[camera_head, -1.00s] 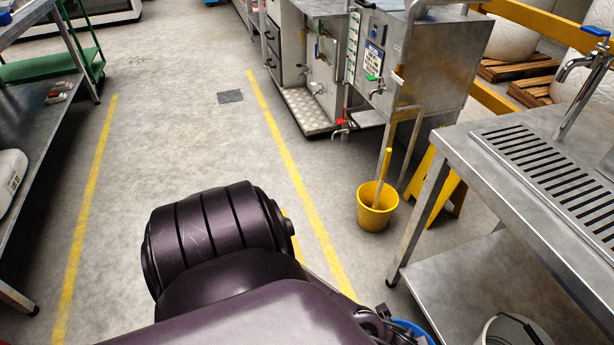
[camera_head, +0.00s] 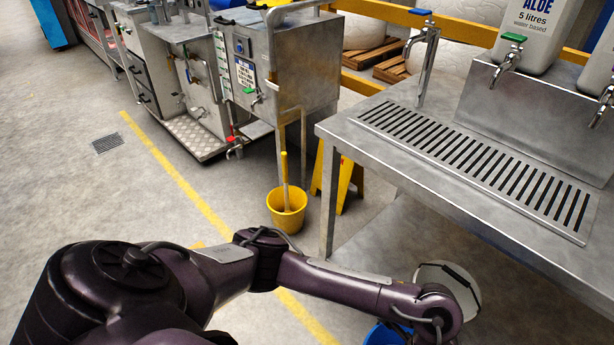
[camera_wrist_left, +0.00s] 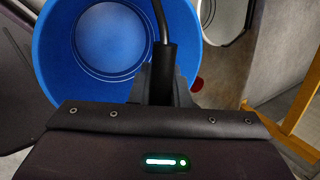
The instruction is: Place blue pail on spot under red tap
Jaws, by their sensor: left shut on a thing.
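The blue pail (camera_head: 384,334) shows only partly at the bottom edge of the head view, beneath my left forearm. In the left wrist view its open, empty-looking inside (camera_wrist_left: 62,45) fills the upper left. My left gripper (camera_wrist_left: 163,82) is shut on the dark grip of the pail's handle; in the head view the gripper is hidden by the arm. The red tap (camera_head: 235,143) sits low on the front of the steel machine, well away from the pail. No marked spot can be made out under it. My right gripper is out of view.
A yellow bucket (camera_head: 287,212) stands on the floor between the tap and the steel table (camera_head: 372,162). A yellow stand (camera_head: 334,178) is behind it. A white pail (camera_head: 462,276) is beside my left wrist. Floor left of the yellow line (camera_head: 178,178) is clear.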

